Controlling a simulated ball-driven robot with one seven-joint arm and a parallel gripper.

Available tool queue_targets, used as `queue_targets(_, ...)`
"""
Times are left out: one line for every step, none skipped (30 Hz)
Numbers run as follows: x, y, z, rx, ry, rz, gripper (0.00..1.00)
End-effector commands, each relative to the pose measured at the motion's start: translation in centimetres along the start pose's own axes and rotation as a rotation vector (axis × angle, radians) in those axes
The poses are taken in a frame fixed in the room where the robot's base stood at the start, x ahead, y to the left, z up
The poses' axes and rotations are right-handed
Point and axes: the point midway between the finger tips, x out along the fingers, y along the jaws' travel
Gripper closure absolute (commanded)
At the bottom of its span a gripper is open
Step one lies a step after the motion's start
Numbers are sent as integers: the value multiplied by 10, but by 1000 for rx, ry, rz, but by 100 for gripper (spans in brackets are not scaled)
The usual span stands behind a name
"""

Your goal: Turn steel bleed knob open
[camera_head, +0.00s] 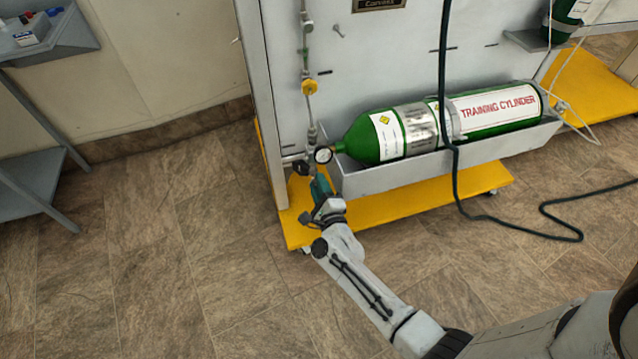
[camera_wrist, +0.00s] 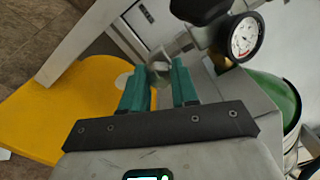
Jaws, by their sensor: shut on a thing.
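In the wrist view the steel bleed knob (camera_wrist: 159,72) sits between the teal fingertips of my gripper (camera_wrist: 160,84), which is shut on it. In the head view my gripper (camera_head: 321,187) reaches the lower left of the trainer panel, just below the gauge; the knob is hidden there by the fingers. A round pressure gauge (camera_wrist: 244,38) with a white dial is close by, to the right of the fingers in the wrist view. It also shows in the head view (camera_head: 323,155). How far the knob is turned cannot be told.
A green training cylinder (camera_head: 385,137) lies in a grey trough (camera_head: 420,165) right of my gripper. A black knob (camera_wrist: 199,8) is near the gauge. The yellow base (camera_head: 385,208) is below. A dark hose (camera_head: 447,100) hangs at the right.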

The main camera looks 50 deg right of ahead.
Motion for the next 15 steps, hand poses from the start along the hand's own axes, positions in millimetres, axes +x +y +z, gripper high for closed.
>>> queue_targets(0, 0, 2, -46, -2, 3, 100)
queue_targets(0, 0, 2, -75, -2, 3, 100)
queue_targets(0, 0, 1, -113, -2, 3, 100)
queue_targets(0, 0, 1, -141, -2, 3, 100)
queue_targets(0, 0, 1, -169, -1, 3, 100)
queue_targets(0, 0, 1, -207, -1, 3, 100)
queue_targets(0, 0, 1, -236, -1, 3, 100)
queue_targets(0, 0, 1, -265, -1, 2, 100)
queue_targets(0, 0, 1, -303, -1, 3, 100)
queue_targets(0, 0, 1, -330, -1, 3, 100)
queue_targets(0, 0, 1, -359, -2, 3, 100)
queue_targets(0, 0, 1, -397, -2, 2, 100)
queue_targets(0, 0, 1, -426, -2, 2, 100)
queue_targets(0, 0, 1, -454, -2, 2, 100)
queue_targets(0, 0, 1, -492, -2, 3, 100)
